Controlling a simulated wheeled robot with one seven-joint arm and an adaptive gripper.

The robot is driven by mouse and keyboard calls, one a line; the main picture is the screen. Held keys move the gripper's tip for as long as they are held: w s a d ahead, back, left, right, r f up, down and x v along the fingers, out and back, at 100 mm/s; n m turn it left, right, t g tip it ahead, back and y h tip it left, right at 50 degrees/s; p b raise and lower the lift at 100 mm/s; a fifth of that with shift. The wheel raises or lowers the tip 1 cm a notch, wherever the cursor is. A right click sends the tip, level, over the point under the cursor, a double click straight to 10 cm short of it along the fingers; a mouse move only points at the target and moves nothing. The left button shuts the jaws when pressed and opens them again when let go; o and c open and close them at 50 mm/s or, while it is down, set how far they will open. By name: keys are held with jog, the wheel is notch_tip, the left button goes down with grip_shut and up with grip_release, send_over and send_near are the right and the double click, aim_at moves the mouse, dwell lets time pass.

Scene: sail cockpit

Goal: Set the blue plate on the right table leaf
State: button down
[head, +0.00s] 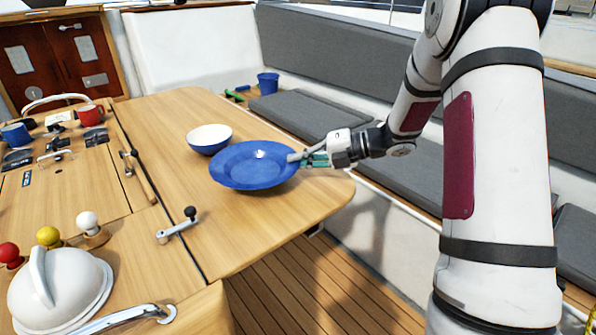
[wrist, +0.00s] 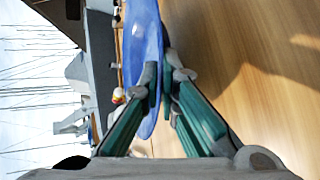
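The blue plate (head: 245,172) is roughly level over the right table leaf (head: 285,208), beside a bowl. My gripper (head: 303,158) is shut on the plate's right rim, from the right side of the leaf. In the wrist view the plate (wrist: 142,45) shows nearly edge-on, with its rim between the fingertips (wrist: 160,82). One finger lies between the rim and the wooden leaf (wrist: 250,75), so the gripped rim is above the wood. Whether the plate's underside touches the leaf is hidden.
A blue bowl with a white inside (head: 209,138) stands close behind and left of the plate. A winch handle (head: 178,226) lies toward the leaf's hinge side. The leaf's near part is clear.

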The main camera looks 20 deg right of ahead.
aim_at(298, 182)
jog(key=shift+w+f, duration=0.1)
jog(key=shift+f, duration=1.6)
jog(key=shift+f, duration=0.1)
jog(key=c, duration=2.1)
grip_release()
